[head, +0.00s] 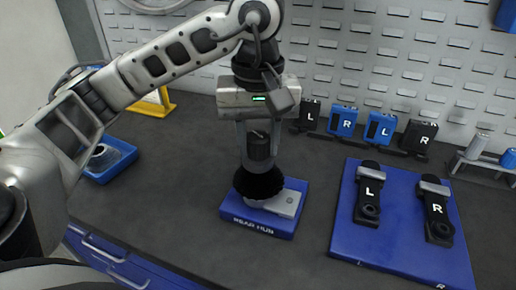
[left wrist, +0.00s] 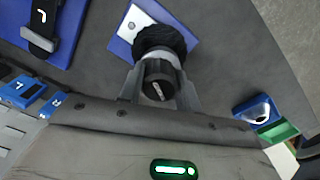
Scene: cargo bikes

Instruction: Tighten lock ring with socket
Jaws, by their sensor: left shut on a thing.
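My left gripper (head: 260,143) points straight down and is shut on a dark cylindrical socket (head: 258,150). The socket also shows between the fingers in the left wrist view (left wrist: 158,80). Directly below it is a wide black ridged ring (head: 259,184), also in the left wrist view (left wrist: 160,40). The ring sits over a pale plate on the blue block marked REAR HUB (head: 262,225). The socket's lower end meets or nearly meets the ring; I cannot tell whether it is seated. A separate lock ring cannot be made out. My right gripper is out of view.
A blue mat (head: 400,247) with black L and R parts (head: 369,195) lies at the right. Several blue and black L/R blocks (head: 343,121) stand along the slotted wall. A blue tray (head: 122,164) with a grey round part is at the left. Bench around the hub block is clear.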

